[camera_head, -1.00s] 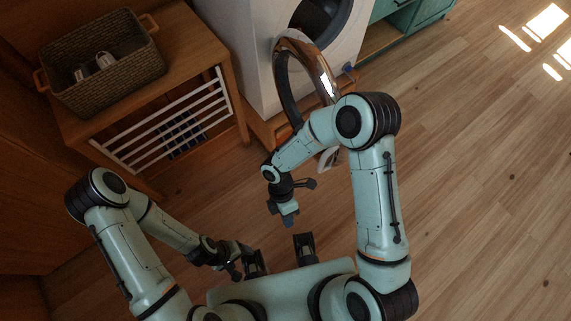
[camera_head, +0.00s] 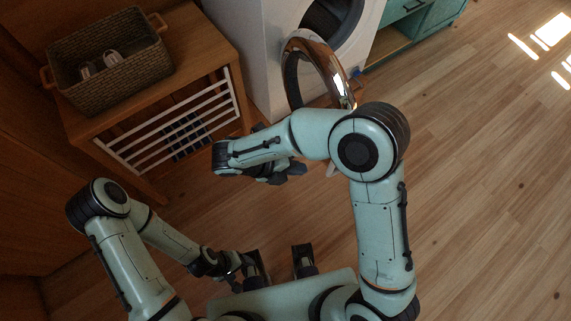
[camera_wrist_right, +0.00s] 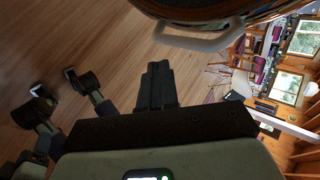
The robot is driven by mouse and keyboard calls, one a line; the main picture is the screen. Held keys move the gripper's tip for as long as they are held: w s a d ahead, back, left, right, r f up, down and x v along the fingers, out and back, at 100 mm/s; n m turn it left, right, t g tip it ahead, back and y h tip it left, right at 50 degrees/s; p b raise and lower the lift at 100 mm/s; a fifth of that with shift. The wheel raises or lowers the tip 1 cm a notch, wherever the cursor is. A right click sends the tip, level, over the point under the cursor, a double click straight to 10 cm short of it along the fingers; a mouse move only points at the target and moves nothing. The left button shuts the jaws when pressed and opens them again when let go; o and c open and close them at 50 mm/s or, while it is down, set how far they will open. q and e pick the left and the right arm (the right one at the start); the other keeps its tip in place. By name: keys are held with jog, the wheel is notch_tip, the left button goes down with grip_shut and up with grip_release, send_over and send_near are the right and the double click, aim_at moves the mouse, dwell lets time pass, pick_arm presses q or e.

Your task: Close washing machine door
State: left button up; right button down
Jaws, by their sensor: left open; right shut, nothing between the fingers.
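The white washing machine (camera_head: 262,62) stands at the top of the head view, its dark drum opening partly visible. Its round door (camera_head: 343,82), with a shiny copper-toned rim, stands open in front of it. My right arm hides the door's lower part. My right gripper (camera_head: 294,172) is below and left of the door, partly hidden by its wrist. In the right wrist view the right gripper (camera_wrist_right: 157,70) is shut and empty. The door's rim (camera_wrist_right: 215,8) shows above it, with a pale curved part (camera_wrist_right: 185,40), apart from the fingers. My left gripper (camera_head: 238,277) is open, low, away from the door.
A wooden stand (camera_head: 205,48) with a white slatted front is left of the machine and carries a woven basket (camera_head: 110,72). A teal cabinet (camera_head: 425,20) is to the machine's right. The wooden floor (camera_head: 480,170) at right is clear.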

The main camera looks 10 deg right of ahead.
jog(key=d+f, duration=0.2)
jog(key=d, duration=0.4)
jog(key=shift+d, duration=0.15)
